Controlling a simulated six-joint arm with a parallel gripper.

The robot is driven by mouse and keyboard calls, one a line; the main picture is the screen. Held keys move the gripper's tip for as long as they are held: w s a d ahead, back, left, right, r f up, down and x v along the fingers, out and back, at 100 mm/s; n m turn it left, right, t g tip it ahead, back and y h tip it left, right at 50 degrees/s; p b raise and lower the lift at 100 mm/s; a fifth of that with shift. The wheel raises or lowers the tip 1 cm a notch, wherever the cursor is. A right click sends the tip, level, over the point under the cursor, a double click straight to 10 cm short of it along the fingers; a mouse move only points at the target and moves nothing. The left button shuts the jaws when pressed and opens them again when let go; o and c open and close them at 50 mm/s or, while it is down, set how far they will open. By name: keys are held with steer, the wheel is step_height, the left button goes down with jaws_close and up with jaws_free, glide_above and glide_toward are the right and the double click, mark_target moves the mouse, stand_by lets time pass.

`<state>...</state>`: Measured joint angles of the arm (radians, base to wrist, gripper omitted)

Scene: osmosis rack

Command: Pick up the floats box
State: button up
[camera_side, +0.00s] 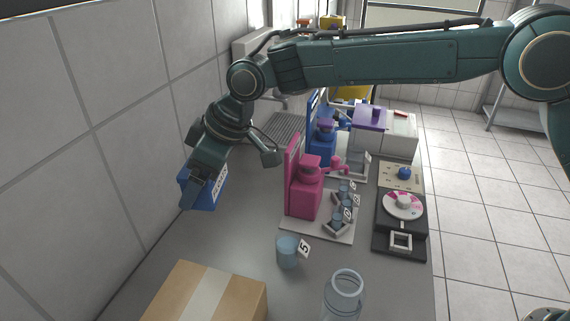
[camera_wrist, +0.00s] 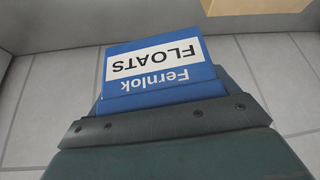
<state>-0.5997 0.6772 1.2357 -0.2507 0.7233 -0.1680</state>
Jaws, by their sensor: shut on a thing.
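The floats box (camera_side: 211,193) is a small blue box with a white label. In the side view it is at the left, near the tiled wall, partly hidden by my gripper (camera_side: 196,192). My gripper points down and is shut on the box. In the wrist view the floats box (camera_wrist: 163,72) shows its label, upside down, reading "Fernlok FLOATS". The edge of my gripper (camera_wrist: 170,122) covers its near end. I cannot tell for sure whether the box touches the counter.
A cardboard box (camera_side: 168,297) stands at the front left. A blue cup (camera_side: 288,251) and a clear jar (camera_side: 344,298) are at the front. A pink stand (camera_side: 303,195) and a black device (camera_side: 399,240) are to the right. The grey counter (camera_side: 235,225) between is clear.

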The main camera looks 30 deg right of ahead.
steer(key=shift+r, duration=1.05)
